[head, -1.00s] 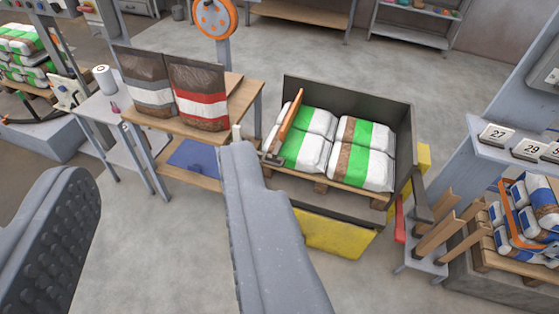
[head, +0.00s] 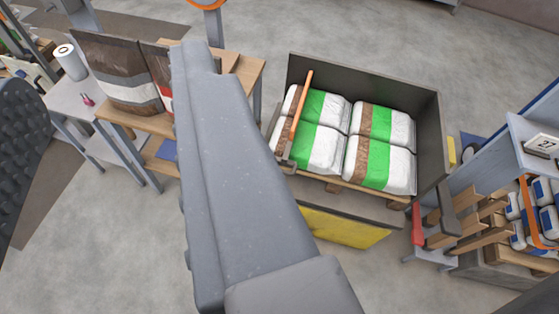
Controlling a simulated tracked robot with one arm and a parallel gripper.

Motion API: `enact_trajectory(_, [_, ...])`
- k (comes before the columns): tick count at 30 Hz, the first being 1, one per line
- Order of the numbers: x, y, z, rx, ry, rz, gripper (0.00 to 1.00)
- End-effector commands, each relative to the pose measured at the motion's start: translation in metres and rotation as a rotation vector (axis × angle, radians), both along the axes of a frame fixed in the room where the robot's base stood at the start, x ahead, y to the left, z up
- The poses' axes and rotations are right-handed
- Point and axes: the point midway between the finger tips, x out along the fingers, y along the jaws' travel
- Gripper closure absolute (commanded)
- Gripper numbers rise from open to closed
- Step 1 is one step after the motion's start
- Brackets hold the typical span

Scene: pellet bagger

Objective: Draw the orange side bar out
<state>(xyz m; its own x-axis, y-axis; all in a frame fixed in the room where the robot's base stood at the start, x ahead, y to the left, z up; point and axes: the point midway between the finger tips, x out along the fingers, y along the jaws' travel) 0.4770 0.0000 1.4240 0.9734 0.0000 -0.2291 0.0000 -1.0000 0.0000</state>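An orange side bar (head: 301,104) stands at the left side of a dark open-fronted bin (head: 375,78), leaning along the bags. Its lower end meets a grey metal fitting (head: 284,160) at the bin's front left corner. My gripper (head: 106,72) is open and empty, with a wide gap between its fingers. One finger is cut off at the left edge; the other crosses the middle of the picture. It shows left of the bar and nearer to me, apart from it. Behind the finger, part of the workbench is hidden.
White, green and brown bags (head: 370,145) lie in the bin on a wooden pallet. A wooden bench (head: 140,122) with dark bags stands left. A red handle (head: 417,225), wooden posts and a shelf (head: 530,140) stand right. Bare floor lies in front.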

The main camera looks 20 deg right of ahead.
Motion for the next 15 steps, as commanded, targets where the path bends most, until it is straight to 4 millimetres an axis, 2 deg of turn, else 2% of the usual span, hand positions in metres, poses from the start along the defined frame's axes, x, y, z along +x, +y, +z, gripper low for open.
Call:
enact_trajectory(5, [0.000, 0.000, 0.000, 0.000, 0.000, 0.000, 0.64])
enact_trajectory(7, [0.000, 0.000, 0.000, 0.000, 0.000, 0.000, 0.50])
enact_trajectory(9, [0.004, 0.000, -0.002, 0.003, 0.000, 0.002, 0.30])
enact_trajectory(12, [0.023, 0.002, -0.013, 0.015, -0.005, 0.010, 0.02])
enact_trajectory(15, [0.057, 0.004, -0.036, 0.038, -0.011, 0.022, 0.00])
